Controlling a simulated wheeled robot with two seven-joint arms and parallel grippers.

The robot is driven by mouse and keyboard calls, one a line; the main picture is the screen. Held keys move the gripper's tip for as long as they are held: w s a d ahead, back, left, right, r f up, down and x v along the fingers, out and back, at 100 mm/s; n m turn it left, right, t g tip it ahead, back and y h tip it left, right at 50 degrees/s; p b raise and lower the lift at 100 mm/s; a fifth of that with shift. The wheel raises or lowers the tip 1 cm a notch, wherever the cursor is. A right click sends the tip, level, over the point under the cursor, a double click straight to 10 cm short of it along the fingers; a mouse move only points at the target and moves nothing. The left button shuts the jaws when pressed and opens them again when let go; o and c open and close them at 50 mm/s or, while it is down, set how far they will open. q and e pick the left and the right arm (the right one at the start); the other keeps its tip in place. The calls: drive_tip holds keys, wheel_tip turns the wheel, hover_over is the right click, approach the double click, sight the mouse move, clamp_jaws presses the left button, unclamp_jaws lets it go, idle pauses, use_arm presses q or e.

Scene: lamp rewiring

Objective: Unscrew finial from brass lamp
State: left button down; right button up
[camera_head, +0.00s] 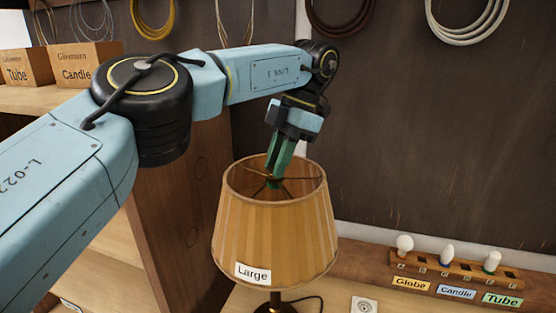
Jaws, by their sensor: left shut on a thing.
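The brass lamp has a tan pleated shade (275,232) with a "Large" label, and stands upright on the bench. Part of its dark base (275,305) shows below the shade. My left gripper (273,183) points down into the open top of the shade, with its green fingers at the middle of the wire spider (296,178). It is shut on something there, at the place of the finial. The finial itself is hidden by the fingers, so I cannot see its shape or thread. My right gripper is not in view.
A wooden rack (455,271) with several bulbs, labelled Globe, Candle and Tube, stands at the right. A white socket plate (364,305) lies near the front. Boxes (92,62) sit on a shelf at upper left. Cable coils (466,18) hang on the back wall.

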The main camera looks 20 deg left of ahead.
use_arm(q)
drive_tip(key=shift+n, duration=0.6)
drive_tip(key=n, duration=0.1)
drive_tip(key=n+h, duration=0.1)
drive_tip(key=n, duration=0.1)
drive_tip(key=shift+w+a+g, duration=0.1)
drive_tip(key=shift+a+g, duration=0.1)
drive_tip(key=shift+g, duration=0.2)
drive_tip(key=n+h, duration=0.2)
drive_tip(key=n, duration=0.3)
drive_tip(key=c, duration=1.2)
unclamp_jaws()
drive_tip(key=shift+a, duration=0.1)
